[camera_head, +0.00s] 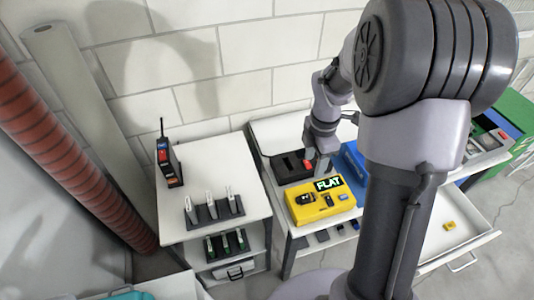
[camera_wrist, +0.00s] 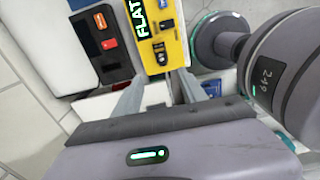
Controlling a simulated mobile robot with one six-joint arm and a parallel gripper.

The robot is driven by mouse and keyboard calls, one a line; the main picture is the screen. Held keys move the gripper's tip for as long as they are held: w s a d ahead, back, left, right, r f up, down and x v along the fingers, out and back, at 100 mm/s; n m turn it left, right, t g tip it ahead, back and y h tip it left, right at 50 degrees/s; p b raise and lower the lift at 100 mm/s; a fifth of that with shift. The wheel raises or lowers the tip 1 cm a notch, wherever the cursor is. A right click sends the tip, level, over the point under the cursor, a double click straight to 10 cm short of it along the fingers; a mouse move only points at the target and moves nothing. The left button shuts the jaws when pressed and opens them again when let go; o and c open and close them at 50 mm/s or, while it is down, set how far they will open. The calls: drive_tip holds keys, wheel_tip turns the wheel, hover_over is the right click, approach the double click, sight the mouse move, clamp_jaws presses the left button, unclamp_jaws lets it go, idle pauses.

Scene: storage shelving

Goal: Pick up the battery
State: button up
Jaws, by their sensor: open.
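A yellow device (camera_head: 322,208) with a lit screen reading FLAT stands on the white table; it also shows in the wrist view (camera_wrist: 178,50). Small dark and blue pieces (camera_wrist: 160,53) sit on its face; I cannot tell for sure which is the battery.
A blue bin (camera_head: 351,162) stands right of the yellow device, partly behind my arm. A white side table (camera_head: 190,165) at left holds a radio (camera_head: 167,163) and several upright pieces in dark racks. An open drawer (camera_head: 470,222) at right holds a small yellow block (camera_head: 449,225).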

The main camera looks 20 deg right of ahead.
drive_tip(key=b, duration=0.6)
hover_over(307, 197)
wheel_tip(307, 197, down, 12)
drive_tip(key=shift+w+d+f, duration=0.1)
drive_tip(key=shift+f, duration=0.1)
wheel_tip(307, 197, down, 6)
drive_tip(key=b, duration=0.3)
drive_tip(key=shift+r, duration=0.4)
clamp_jaws()
